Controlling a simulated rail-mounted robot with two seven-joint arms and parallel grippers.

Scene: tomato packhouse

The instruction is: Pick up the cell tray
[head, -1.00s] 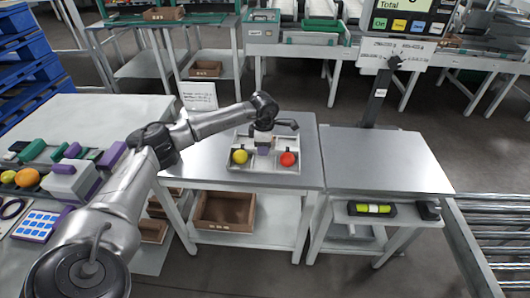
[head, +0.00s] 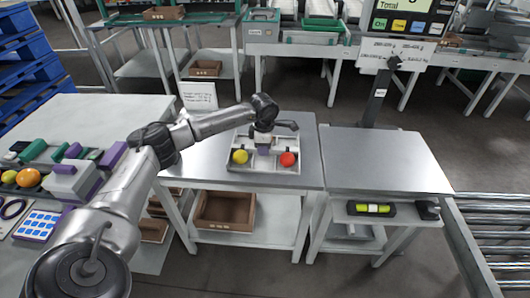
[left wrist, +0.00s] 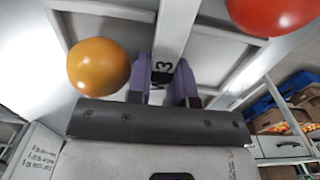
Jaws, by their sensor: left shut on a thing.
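The cell tray (head: 265,169) is pale grey with raised dividers and sits on the metal table. A yellow tomato (head: 240,156) lies in its left part and a red tomato (head: 287,159) in its right part. Both show in the left wrist view, the yellow one looking orange (left wrist: 98,66) and the red one (left wrist: 272,12) cut by the frame edge. My left gripper (head: 264,150) is over the tray's middle. In the left wrist view its purple fingers (left wrist: 163,88) are shut on the tray's central divider (left wrist: 176,30), marked 3. My right gripper is out of view.
The metal table (head: 210,168) has clear room around the tray. A second table (head: 385,165) stands to its right, with a yellow-green level-like item (head: 371,208) on its front. A bench with fruit and blocks (head: 70,185) is at left. A scale display (head: 412,18) rises behind.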

